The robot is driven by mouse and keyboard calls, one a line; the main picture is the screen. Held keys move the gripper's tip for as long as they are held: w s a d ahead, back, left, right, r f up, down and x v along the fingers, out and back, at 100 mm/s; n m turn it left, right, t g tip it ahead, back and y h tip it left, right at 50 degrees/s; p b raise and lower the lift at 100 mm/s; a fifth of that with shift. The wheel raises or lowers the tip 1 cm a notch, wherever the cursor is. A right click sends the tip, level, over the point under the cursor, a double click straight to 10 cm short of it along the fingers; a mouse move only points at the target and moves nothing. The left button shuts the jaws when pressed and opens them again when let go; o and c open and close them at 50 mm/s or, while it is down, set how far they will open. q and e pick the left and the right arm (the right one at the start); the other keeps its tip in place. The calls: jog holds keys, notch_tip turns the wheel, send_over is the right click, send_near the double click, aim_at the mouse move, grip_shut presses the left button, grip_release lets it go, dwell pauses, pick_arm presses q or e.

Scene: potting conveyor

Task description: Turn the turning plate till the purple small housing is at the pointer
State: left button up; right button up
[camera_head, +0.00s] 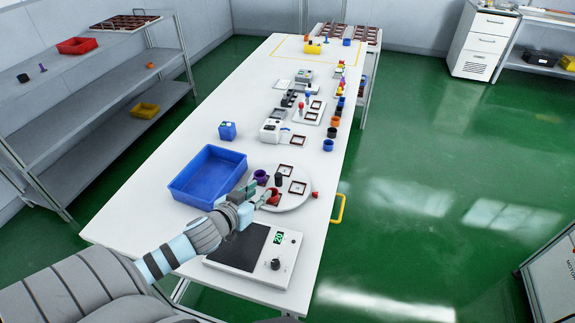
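The turning plate (296,205) is a round white disc near the front of the long table. A small purple housing (261,176) stands at its left rim. A black housing (278,179) and a red housing (273,198) also stand on it, among square pads with dark frames (297,187). A small red pointer (315,194) sits at the plate's right edge, across from the purple housing. My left gripper (264,198) reaches over the plate's left side, close beside the red housing. Its fingertips are too small to tell open from shut. My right gripper is out of view.
A blue bin (208,176) stands left of the plate. A device with a dark pad, display and knob (277,263) lies in front of it. A blue block (227,131), instruments and a row of small coloured housings (333,131) stand farther back.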

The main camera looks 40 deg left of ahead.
aim_at(277, 177)
pick_arm(q)
jog(key=b+x, duration=0.1)
jog(key=x, duration=0.3)
jog(key=b+x, duration=0.1)
jog(key=x, duration=0.1)
jog(key=shift+a+b, duration=0.3)
jog(key=shift+b, duration=0.05)
jog(key=b+x, duration=0.2)
jog(key=x, duration=0.5)
jog(key=shift+w, duration=0.35)
jog(key=shift+r, duration=0.1)
grip_shut()
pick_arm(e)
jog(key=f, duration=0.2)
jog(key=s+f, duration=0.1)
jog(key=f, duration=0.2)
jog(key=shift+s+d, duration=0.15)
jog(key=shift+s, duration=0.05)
